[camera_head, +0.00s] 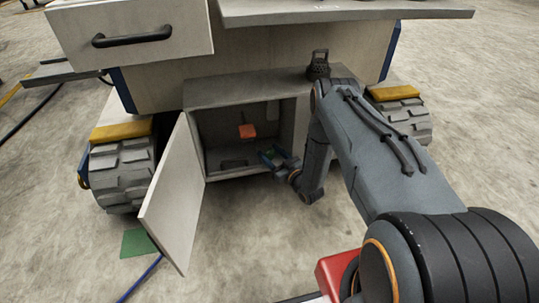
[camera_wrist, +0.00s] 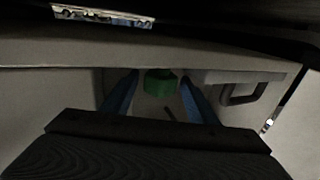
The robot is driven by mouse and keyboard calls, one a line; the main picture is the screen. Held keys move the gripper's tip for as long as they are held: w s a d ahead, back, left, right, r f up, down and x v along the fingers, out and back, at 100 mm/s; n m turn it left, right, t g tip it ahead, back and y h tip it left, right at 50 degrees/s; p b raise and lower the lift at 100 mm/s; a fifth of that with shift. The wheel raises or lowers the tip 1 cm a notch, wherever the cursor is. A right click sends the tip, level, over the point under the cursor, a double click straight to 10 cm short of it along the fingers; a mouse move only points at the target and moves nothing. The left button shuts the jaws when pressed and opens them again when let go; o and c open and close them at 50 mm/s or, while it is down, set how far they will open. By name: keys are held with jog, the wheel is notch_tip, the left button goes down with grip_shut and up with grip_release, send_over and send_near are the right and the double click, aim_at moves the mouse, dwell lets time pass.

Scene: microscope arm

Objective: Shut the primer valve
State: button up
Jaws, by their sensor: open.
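I cannot tell for certain which part is the primer valve. A low grey cabinet (camera_head: 245,90) stands with its door (camera_head: 172,195) swung open to the left. Inside, an orange-red block (camera_head: 247,131) is at the back. My gripper (camera_head: 274,158) is at the cabinet's lower right opening. In the wrist view, my gripper (camera_wrist: 159,88) is open, with a blue finger on each side. A green part (camera_wrist: 161,81) shows between or just beyond the fingers; contact is not visible. A thin dark piece (camera_wrist: 169,113) lies nearer. The gripper's dark body hides the lower middle of this view.
A drawer with a dark handle (camera_head: 132,37) juts out above left. Treaded wheels (camera_head: 121,178) flank the cabinet. A dark knobbed object (camera_head: 319,65) stands on the cabinet top. A dark handle (camera_wrist: 242,93) is right of my fingers.

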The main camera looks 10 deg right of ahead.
jog(key=shift+w+a, duration=0.1)
jog(key=shift+w, duration=0.1)
jog(key=shift+c, duration=0.3)
jog(key=c, duration=1)
jog(key=shift+s+a+m+h+p, duration=0.1)
jog(key=shift+m+h+p, duration=0.25)
jog(key=shift+h, duration=0.15)
jog(key=m+t+h+p, duration=0.1)
jog(key=h, duration=0.1)
jog(key=shift+m+h, duration=0.3)
jog(key=shift+m, duration=0.05)
jog(key=m+h+p, duration=0.1)
jog(key=m+h, duration=0.2)
jog(key=h, duration=0.1)
jog(key=shift+h+p, duration=0.35)
jog(key=shift+h, duration=0.05)
jog(key=shift+m+h, duration=1)
jog(key=shift+h, duration=0.5)
